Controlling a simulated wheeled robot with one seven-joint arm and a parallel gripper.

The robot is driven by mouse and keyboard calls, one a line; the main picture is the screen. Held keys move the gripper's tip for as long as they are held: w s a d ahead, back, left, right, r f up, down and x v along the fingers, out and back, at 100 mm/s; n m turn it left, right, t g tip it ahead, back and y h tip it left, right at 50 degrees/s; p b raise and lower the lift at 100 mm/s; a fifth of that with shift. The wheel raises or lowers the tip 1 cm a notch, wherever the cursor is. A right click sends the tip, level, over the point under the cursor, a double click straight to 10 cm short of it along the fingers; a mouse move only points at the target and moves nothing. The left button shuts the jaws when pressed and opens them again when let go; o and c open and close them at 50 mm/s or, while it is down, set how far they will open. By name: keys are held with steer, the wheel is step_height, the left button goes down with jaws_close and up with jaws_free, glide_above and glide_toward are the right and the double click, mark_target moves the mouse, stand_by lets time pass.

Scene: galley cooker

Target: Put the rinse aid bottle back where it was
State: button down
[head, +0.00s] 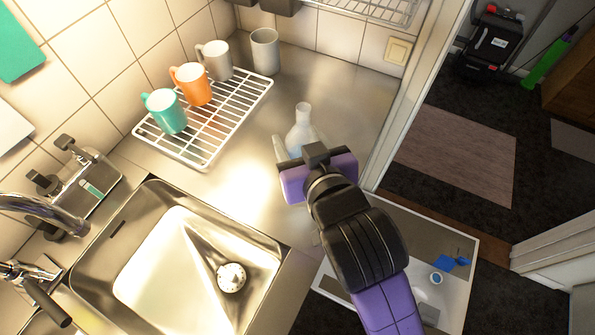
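A pale, translucent bottle (302,125) with a narrow neck, which looks like the rinse aid bottle, is upright at or just above the steel counter (345,95), right of the white wire rack. My gripper (298,146) is at its lower part, coming from the front right. One grey finger shows along the bottle's left side. The other finger and the bottle's base are hidden behind the purple gripper body, so I cannot tell whether the fingers press on the bottle or whether it touches the counter.
A white wire rack (217,142) holds a teal mug (165,112), an orange mug (191,85) and a grey mug (216,62). Another grey mug (265,52) stands behind. A steel sink (180,262) lies front left. A door frame (412,95) bounds the right; counter behind the bottle is clear.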

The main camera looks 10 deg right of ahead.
step_height(320, 180, down, 11)
steer(key=shift+f, duration=0.1)
stand_by(0.3)
steer(key=shift+f, duration=0.1)
steer(key=c, duration=0.6)
jaws_free()
steer(key=b+v, duration=0.1)
steer(key=v, duration=1.1)
